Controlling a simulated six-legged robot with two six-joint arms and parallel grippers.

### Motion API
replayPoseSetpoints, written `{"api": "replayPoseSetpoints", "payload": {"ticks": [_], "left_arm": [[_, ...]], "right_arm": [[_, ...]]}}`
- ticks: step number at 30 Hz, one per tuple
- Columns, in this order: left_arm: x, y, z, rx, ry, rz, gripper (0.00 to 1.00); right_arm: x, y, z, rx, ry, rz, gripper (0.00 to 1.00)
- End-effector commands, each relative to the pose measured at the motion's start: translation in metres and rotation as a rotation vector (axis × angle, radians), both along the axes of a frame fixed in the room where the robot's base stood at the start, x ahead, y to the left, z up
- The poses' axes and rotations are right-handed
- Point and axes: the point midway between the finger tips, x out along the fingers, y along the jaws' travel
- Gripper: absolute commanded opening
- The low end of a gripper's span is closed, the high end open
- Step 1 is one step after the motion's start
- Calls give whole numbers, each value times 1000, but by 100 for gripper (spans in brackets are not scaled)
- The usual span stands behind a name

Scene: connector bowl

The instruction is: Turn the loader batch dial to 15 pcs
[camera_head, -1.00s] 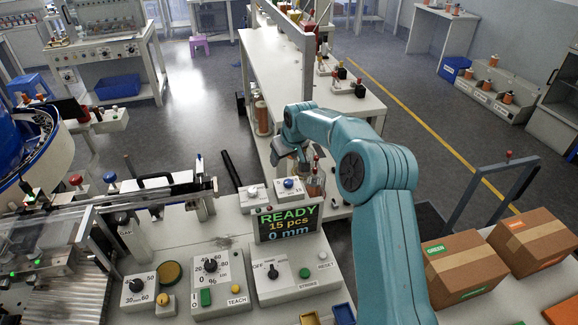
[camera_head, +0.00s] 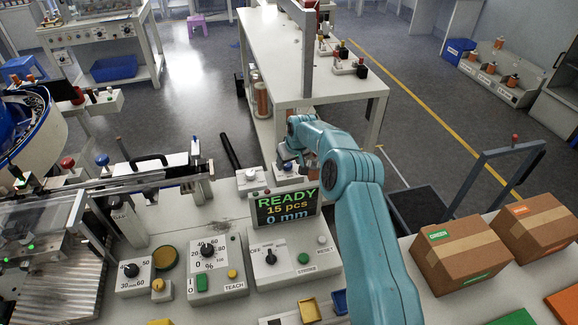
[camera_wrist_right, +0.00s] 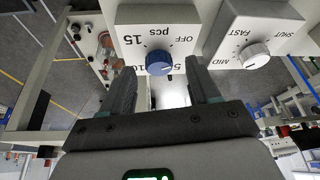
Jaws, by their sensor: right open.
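The loader batch dial is a blue knob (camera_wrist_right: 159,63) on a white box (camera_wrist_right: 130,20) marked OFF, 5, 10, 15 and pcs in the right wrist view. The knob's white pointer is hard to make out, so I cannot read its setting from the knob. The display (camera_head: 286,207) reads READY, 15 pcs, 0 mm. My right gripper (camera_wrist_right: 160,88) is open, its two fingers to either side of and just short of the knob, apart from it. In the head view my right gripper (camera_head: 291,160) partly covers the dial box behind the display. My left gripper is not in view.
A white dial (camera_wrist_right: 255,54) marked FAST, MID and SHUT is beside the batch dial. Panels with a TEACH button (camera_head: 232,273) and a STROKE button (camera_head: 303,258) stand in front of the display. Cardboard boxes (camera_head: 462,251) sit at the right.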

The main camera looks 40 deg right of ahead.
Motion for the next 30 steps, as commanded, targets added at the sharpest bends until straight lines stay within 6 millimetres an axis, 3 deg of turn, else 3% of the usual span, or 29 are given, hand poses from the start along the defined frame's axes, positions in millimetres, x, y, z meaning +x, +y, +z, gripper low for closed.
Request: {"api": "replayPoseSetpoints", "payload": {"ticks": [4, 14, 20, 30], "left_arm": [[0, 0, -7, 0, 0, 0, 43], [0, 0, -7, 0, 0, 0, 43], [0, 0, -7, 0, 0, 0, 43], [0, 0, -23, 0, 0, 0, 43]], "right_arm": [[6, -3, -15, 0, 0, -1, 61], [8, -5, -17, 0, -1, -1, 61], [8, -5, -17, 0, -1, -1, 5], [9, -3, -20, -1, -1, -112, 5]]}}
